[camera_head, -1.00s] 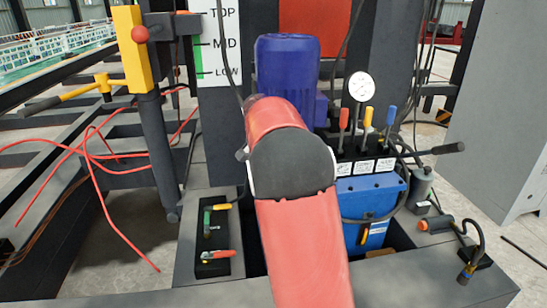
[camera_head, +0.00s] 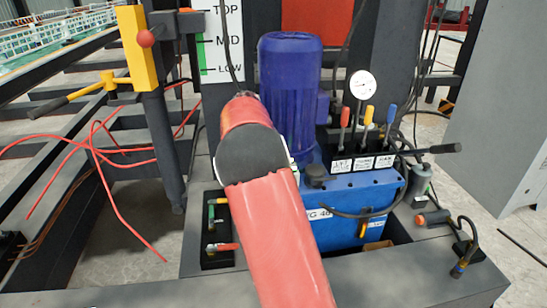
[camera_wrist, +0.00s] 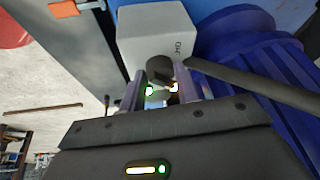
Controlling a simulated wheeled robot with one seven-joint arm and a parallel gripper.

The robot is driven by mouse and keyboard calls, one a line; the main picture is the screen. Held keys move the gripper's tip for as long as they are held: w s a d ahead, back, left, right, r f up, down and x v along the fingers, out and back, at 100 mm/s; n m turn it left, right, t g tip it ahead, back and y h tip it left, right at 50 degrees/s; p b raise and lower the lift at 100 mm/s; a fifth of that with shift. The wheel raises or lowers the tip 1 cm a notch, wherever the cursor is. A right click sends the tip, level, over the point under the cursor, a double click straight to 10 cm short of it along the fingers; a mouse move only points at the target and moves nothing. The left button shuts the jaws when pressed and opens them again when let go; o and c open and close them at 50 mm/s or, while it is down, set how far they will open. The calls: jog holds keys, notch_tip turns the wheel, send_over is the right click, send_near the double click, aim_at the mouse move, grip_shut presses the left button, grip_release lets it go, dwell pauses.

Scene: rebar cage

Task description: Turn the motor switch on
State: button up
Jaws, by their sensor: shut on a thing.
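The motor switch shows in the wrist view as a pale grey-white box (camera_wrist: 152,28) with a dark knob (camera_wrist: 159,68) on its face. My gripper (camera_wrist: 162,78) has its two fingers on either side of the knob and is shut on it. Small green and whitish lights glow between the fingers. A dark rod or cable crosses just right of the knob. The lettering on the box is only partly readable, and I cannot tell the knob's setting. In the head view my red arm hides the gripper and nearly all of the switch.
The blue motor (camera_head: 290,85) stands right behind my arm. A blue tank (camera_head: 350,195) with colored levers (camera_head: 367,125) and a pressure gauge (camera_head: 362,84) is to the right.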

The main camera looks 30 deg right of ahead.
dwell(0.4)
jog(key=o, duration=0.7)
jog(key=shift+r, duration=0.1)
jog(key=v, duration=0.7)
jog(key=shift+a+r, duration=0.2)
jog(key=shift+r, duration=0.1)
